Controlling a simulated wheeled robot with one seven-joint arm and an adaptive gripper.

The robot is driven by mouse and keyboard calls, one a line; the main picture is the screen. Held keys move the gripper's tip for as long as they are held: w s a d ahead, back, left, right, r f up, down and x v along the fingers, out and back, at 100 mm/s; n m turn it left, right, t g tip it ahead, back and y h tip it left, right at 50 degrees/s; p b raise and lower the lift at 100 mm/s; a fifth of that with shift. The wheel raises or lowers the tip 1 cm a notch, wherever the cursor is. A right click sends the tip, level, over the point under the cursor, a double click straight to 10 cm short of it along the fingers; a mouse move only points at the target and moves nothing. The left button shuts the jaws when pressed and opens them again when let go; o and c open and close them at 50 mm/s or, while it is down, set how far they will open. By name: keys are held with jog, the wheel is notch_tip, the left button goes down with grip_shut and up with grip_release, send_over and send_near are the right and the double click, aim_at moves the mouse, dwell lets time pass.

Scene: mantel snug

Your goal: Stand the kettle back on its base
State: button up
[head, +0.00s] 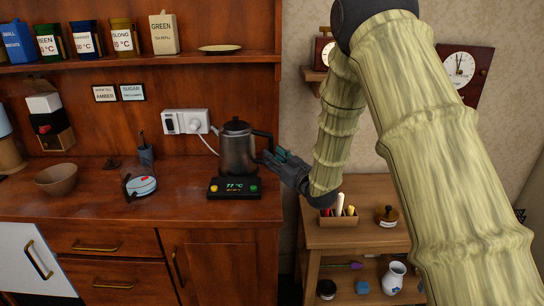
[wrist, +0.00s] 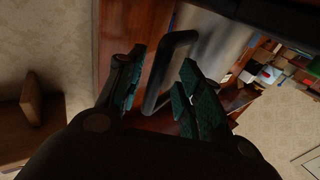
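The steel kettle (head: 236,150) with a black lid and handle stands upright at the dark base (head: 234,190), whose lit display reads 77 °C. Whether its bottom is fully seated on the base cannot be told. My gripper (head: 273,160) is at the kettle's handle, on the right side. In the wrist view, the dark handle (wrist: 168,72) lies between my two teal-padded fingers, with a gap showing beside it, so the gripper looks open around it. The steel body (wrist: 215,42) shows beyond the handle, partly hidden by the right finger.
A wall socket (head: 186,122) with a white cord is behind the kettle. A lower wooden side table (head: 360,235) stands right.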

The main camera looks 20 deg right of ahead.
jog(key=b+v, duration=0.1)
jog(key=v, duration=0.9)
dwell(0.4)
dwell(0.9)
